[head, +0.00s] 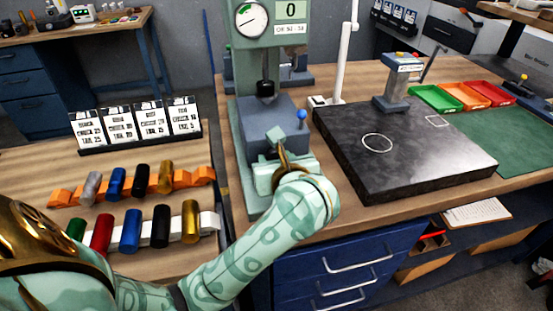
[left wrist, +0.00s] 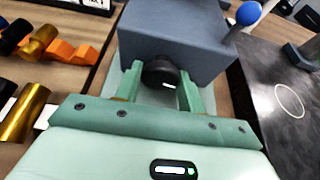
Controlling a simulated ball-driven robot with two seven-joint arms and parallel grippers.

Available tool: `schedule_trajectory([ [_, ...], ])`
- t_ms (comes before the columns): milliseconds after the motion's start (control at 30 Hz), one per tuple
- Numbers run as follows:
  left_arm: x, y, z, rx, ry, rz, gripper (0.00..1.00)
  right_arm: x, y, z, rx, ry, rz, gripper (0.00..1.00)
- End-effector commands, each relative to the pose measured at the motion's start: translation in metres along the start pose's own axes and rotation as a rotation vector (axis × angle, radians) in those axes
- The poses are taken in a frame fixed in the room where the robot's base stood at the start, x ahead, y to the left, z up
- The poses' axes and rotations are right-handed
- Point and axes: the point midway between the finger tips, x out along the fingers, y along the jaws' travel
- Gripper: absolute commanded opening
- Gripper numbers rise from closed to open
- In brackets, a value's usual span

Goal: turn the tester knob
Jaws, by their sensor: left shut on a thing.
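The tester (head: 272,122) is a pale green press-like stand with a grey-blue block at its base, a round dial (head: 251,19) and a display reading 0 above. A blue ball-ended lever stands at the block's right side. My left gripper (head: 279,158) is at the block's front, its arm reaching in from the lower left. In the left wrist view the dark round knob (left wrist: 160,72) sticks out of the block's front face, between the two green fingers, which are shut on it. In the head view the gripper and wrist hide the knob. My right gripper is not in view.
Left of the tester, coloured cylinders lie on an orange rack (head: 60,196) and a white rack (head: 209,222), with label cards (head: 136,124) behind. To the right are a black plate (head: 410,150), a small stand (head: 397,85), coloured trays (head: 464,96) and a green mat (head: 515,140).

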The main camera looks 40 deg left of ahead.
Motion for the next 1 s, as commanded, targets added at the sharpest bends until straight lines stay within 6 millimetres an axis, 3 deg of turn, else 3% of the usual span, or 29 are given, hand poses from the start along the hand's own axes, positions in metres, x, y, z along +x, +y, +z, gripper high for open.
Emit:
schedule_trajectory([
  [300,-0.003,-0.001,0.004,0.233,0.004,0.096,0.17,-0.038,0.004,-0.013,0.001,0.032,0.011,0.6],
  [667,0.0,-0.002,-0.001,0.275,0.0,0.113,0.17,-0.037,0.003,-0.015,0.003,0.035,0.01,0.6],
  [700,0.0,-0.002,-0.001,0.275,0.0,0.113,0.51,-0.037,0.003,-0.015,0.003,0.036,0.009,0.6],
  [733,0.0,-0.002,-0.001,0.275,0.0,0.113,0.59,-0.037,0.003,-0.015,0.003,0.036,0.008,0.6],
  [1000,0.0,-0.002,0.0,0.274,0.0,0.113,0.6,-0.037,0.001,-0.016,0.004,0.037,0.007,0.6],
])
